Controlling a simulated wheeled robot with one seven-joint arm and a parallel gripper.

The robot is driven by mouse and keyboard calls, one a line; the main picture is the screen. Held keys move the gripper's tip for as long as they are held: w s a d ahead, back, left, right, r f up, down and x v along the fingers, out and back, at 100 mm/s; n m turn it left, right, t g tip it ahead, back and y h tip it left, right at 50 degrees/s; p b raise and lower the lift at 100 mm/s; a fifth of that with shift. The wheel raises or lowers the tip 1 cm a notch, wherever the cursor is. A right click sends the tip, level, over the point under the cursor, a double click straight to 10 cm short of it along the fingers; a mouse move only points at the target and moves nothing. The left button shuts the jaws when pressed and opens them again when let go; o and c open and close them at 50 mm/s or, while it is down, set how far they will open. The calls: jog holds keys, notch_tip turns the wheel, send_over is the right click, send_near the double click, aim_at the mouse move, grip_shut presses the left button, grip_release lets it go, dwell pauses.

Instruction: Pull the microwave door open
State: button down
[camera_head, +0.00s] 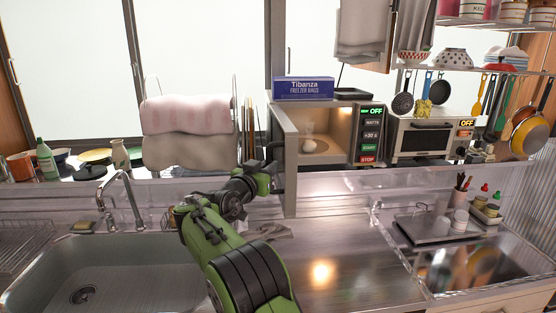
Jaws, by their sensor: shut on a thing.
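The microwave (368,134) stands on the back ledge, its control panel with green and red labels at its right. Its door (289,165) stands wide open, swung out toward me from the left side, with its edge facing me. The lit interior shows a small pale object on the cavity floor. My gripper (274,158) is at the outer, left face of the door, shut on the door handle. The handle itself is mostly hidden by the fingers and the door's edge.
A blue freezer bags box (303,89) lies on top of the microwave. A toaster oven (425,139) stands to its right. A towel rack with a pink towel (188,115) is left of my gripper. The sink (120,265) is at lower left; the steel counter (340,250) is mostly clear.

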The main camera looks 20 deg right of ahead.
jog(key=shift+w+a+r, duration=0.2)
jog(key=shift+a+r, duration=0.15)
jog(key=shift+d, duration=0.1)
jog(key=c, duration=1.4)
grip_release()
jog(key=shift+w+h, duration=0.1)
jog(key=shift+h, duration=0.2)
jog(key=shift+o, duration=1)
jog(key=shift+w+d+f+g, duration=0.25)
jog(key=shift+d+f+g, duration=0.05)
jog(key=shift+a, duration=0.1)
jog(key=shift+s+a, duration=0.2)
jog(key=b+v, duration=0.1)
jog(key=v, duration=1.4)
jog(key=shift+s+b, duration=0.3)
jog(key=shift+a+r, duration=0.1)
